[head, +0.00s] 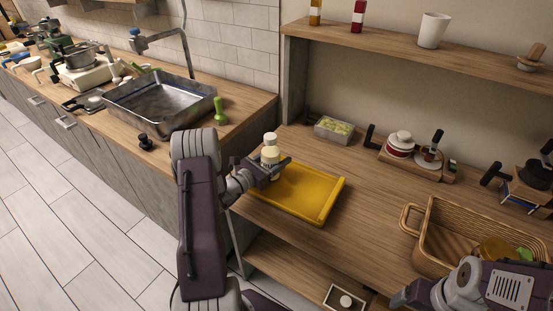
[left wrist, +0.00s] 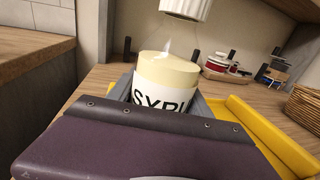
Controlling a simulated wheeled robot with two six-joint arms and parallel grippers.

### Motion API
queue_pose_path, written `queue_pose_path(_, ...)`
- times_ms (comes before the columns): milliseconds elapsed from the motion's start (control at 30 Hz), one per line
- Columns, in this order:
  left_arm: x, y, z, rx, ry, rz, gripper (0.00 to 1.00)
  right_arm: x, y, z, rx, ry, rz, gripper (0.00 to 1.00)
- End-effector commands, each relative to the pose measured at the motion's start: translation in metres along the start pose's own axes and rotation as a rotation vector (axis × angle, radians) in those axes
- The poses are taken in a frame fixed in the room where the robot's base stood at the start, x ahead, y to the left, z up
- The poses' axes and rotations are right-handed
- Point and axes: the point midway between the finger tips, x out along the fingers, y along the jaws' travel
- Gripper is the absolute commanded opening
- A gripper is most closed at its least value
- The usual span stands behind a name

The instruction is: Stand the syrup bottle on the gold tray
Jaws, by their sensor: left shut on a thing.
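The syrup bottle (head: 270,154) is pale cream with a white cap and looks upright. My left gripper (head: 268,170) is shut on it. In the left wrist view the bottle's body (left wrist: 168,72) shows part of a label reading "SYR", with the ribbed white cap (left wrist: 187,8) above. The gold tray (head: 310,204) lies on the wooden counter, and the bottle appears at its back-left corner. The bottle's base is hidden by the gripper, so I cannot tell whether it touches the tray. My right gripper (head: 412,294) is at the lower right, its fingers unclear.
A wicker basket (head: 412,222) stands right of the tray. A clear container (head: 333,129) and a wooden stand (head: 415,167) with jars are behind. A sink (head: 160,103) is on the left counter. A shelf (head: 390,42) runs above. Counter between tray and basket is clear.

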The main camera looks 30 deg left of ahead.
Motion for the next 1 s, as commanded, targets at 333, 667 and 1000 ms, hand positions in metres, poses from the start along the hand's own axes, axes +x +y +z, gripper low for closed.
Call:
queue_pose_path(333, 0.0, 0.0, -0.005, 0.003, -0.004, 0.0, 0.0, 0.003, 0.0, 0.0, 0.0, 0.0, 0.0, 0.84)
queue_pose_path(667, 0.0, 0.0, -0.006, 0.002, -0.002, 0.0, 0.8, 0.003, 0.0, 0.0, 0.0, 0.0, 0.0, 0.84)
queue_pose_path(1000, -0.021, 0.001, -0.004, 0.0, 0.0, 0.003, 0.8, 0.002, 0.0, 0.0, 0.0, 0.0, 0.0, 0.84)
